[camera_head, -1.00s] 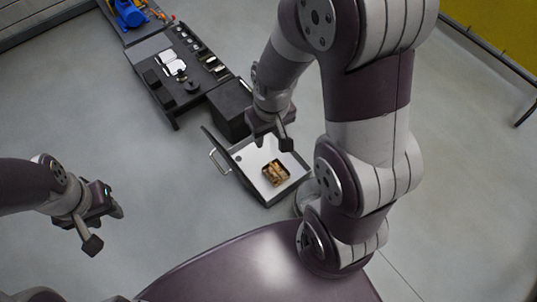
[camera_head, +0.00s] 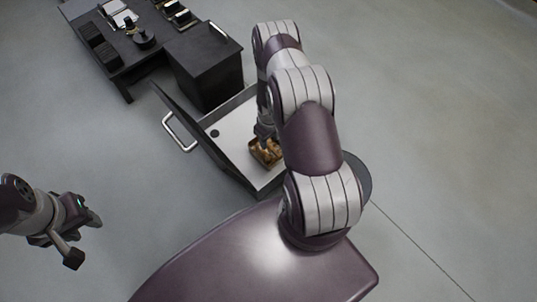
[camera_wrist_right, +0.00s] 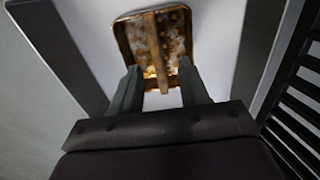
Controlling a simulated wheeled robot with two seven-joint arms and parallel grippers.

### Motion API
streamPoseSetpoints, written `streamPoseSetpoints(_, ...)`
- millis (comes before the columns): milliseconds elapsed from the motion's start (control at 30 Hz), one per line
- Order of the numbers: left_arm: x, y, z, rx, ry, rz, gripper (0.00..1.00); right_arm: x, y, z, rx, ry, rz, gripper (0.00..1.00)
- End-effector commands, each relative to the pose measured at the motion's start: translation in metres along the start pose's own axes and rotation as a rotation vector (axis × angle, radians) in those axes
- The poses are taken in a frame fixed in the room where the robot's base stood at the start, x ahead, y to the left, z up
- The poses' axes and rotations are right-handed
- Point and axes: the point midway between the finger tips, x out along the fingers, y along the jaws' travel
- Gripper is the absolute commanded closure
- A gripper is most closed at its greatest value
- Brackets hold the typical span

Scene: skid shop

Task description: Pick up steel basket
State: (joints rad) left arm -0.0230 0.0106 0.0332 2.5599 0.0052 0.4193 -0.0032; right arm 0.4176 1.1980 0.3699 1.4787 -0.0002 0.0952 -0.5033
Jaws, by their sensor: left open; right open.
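The steel basket (camera_head: 267,154) is a small, rusty-brown rectangular tray with items in it that I cannot make out. It lies in the pale, open drawer-like tray (camera_head: 238,130). In the right wrist view the basket (camera_wrist_right: 133,40) has a bar along its middle, pointing towards my gripper. My right gripper (camera_head: 264,132) is over the basket, partly hidden by its own arm. In the wrist view its fingers (camera_wrist_right: 159,78) are open, one on each side of the bar's near end; contact is unclear. My left gripper (camera_head: 84,238) is open and empty, at the lower left above the floor.
The tray has raised dark walls and a metal handle (camera_head: 178,132) on its left side. A black cabinet (camera_head: 207,68) stands just behind it. A dark table (camera_head: 118,45) with small items is at the upper left. The floor at right is clear.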

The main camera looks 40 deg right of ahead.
Motion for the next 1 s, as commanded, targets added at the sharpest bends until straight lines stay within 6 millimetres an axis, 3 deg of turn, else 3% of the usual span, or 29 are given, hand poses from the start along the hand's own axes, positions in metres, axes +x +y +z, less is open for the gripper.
streamPoseSetpoints(33,0.009,0.0,0.001,0.0,0.0,0.0,0.6,0.012,0.0,0.0,0.0,0.001,0.0,0.55)
streamPoseSetpoints(167,0.015,0.0,0.002,0.0,0.0,0.0,0.6,0.021,0.001,-0.001,0.0,0.001,0.0,0.55)
streamPoseSetpoints(400,0.055,0.0,0.007,0.0,-0.001,0.0,0.6,0.065,0.004,-0.003,0.0,-0.001,-0.001,0.55)
streamPoseSetpoints(667,0.054,0.0,0.006,0.0,0.0,0.0,0.6,0.066,0.005,-0.003,0.0,0.001,0.0,0.55)
streamPoseSetpoints(800,0.054,0.0,0.006,0.0,0.0,0.0,0.6,0.066,0.005,-0.003,0.0,0.0,0.0,1.0)
streamPoseSetpoints(1000,0.054,0.0,0.006,0.0,0.0,0.0,0.6,0.066,0.005,-0.003,0.0,0.0,0.0,1.0)
